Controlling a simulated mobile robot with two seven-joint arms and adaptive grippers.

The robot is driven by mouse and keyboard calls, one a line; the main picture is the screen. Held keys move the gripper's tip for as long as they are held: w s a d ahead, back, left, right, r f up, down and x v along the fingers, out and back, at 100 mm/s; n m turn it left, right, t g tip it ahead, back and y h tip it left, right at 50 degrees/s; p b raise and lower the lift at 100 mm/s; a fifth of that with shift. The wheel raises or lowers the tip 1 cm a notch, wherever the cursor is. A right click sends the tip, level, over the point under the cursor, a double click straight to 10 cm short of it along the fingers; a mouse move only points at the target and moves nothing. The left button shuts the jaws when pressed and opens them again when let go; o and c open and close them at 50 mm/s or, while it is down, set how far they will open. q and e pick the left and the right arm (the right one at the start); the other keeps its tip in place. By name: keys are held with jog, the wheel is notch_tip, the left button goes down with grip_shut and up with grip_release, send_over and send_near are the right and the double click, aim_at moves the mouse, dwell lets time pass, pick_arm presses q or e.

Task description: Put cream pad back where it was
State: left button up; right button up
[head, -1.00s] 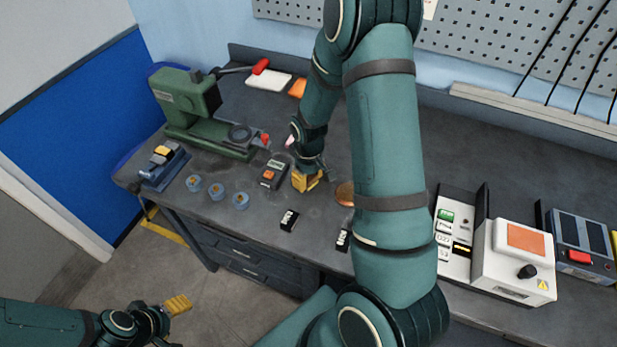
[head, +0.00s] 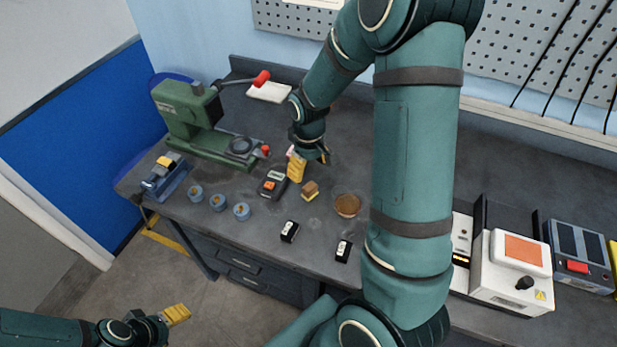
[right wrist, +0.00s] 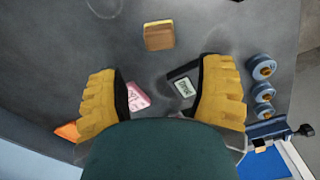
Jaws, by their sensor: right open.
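A flat cream-white pad (head: 270,91) lies at the back of the bench, right of the green press. A small block (head: 310,190), tan-brown on top with a yellow lower edge, sits on the bench between the meter and the copper dish; it also shows in the right wrist view (right wrist: 158,36). My right gripper (head: 309,164) is above and behind this block, apart from it. Its yellow fingers are spread with nothing between them in the right wrist view (right wrist: 164,92). My left gripper (head: 176,315) is low at the left, away from the bench; its opening is unclear.
A dark meter (head: 272,184) and a pink item (right wrist: 137,97) lie near my right gripper. Several blue holders (head: 218,202), a copper dish (head: 347,205) and two black boxes (head: 289,232) stand around. The green press (head: 187,118) is at the left.

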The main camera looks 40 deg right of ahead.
pick_arm(q)
jog(key=shift+r, duration=0.15)
pick_arm(e)
jog(key=shift+r, duration=1.45)
